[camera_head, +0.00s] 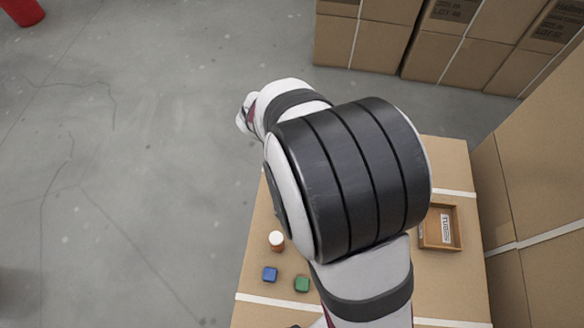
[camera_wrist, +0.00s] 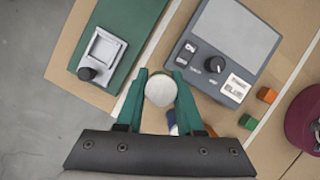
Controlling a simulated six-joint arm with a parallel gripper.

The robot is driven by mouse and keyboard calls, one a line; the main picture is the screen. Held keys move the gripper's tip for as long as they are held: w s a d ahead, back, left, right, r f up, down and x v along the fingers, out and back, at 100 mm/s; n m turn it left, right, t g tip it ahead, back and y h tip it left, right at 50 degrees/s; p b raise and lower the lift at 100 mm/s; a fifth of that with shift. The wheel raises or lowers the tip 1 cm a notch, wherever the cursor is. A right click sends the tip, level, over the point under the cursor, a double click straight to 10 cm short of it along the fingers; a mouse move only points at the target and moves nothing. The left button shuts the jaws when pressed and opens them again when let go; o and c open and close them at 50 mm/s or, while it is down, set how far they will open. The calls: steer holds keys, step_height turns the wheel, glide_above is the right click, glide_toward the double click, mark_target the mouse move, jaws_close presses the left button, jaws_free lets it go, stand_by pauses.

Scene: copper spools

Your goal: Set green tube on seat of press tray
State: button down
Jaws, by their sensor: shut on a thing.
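In the wrist view my gripper (camera_wrist: 160,84), with teal fingers, is shut on a round white-topped thing (camera_wrist: 160,92). I see it from above, so its side colour is hidden and I cannot tell if it is the green tube. A green board (camera_wrist: 130,20) with a silver square frame (camera_wrist: 103,48) and a black knob lies at upper left; it may be the press tray. The held thing is right of the frame, near the board's edge; its height is unclear. In the head view my arm hides the gripper and this area.
A grey device (camera_wrist: 207,62) with a screen is on the right. Orange (camera_wrist: 267,94) and green (camera_wrist: 248,122) cubes and a maroon round thing (camera_wrist: 303,118) lie beyond.

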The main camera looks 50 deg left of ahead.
steer(key=w+d+r, duration=0.4)
steer(key=d, duration=0.1)
steer(key=w+a+r+n+y, duration=0.2)
steer(key=w+a+n, duration=0.15)
steer(key=a, duration=0.85)
steer(key=shift+n, duration=0.75)
steer(key=f, duration=0.6)
steer(key=a+f, duration=0.1)
steer(key=f, duration=0.3)
steer(key=shift+f, duration=0.15)
steer(key=shift+f, duration=0.1)
steer(key=c, duration=0.5)
jaws_free()
steer(key=shift+c, duration=0.2)
